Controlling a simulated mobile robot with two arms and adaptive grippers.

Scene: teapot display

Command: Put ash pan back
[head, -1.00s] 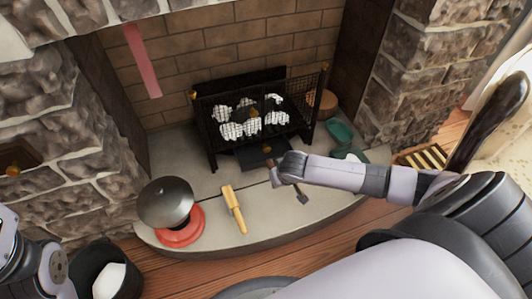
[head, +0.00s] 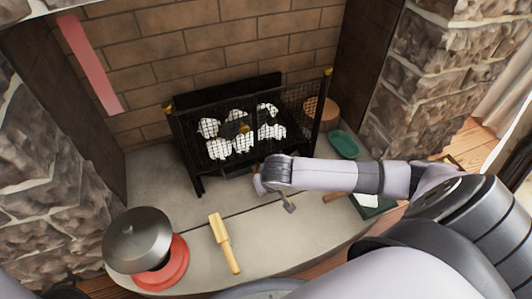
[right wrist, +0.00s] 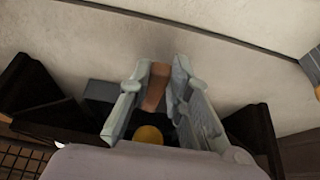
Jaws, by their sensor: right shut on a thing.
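The black ash pan (head: 236,172) shows as a dark strip low under the front of the fire grate (head: 243,150); most of it is hidden by the grate and my arm. My right gripper (head: 262,184) is just in front of the grate, low over the hearth. In the right wrist view its fingers (right wrist: 155,92) are closed on a brown handle (right wrist: 154,88). How the handle joins the pan is hidden. A grey-ended piece (head: 289,207) sticks out toward the room below the gripper. My left gripper is not in view.
The grate has brass knobs and holds white lumps. A green dish (head: 343,144) and a dark green tray (head: 373,207) lie to the right.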

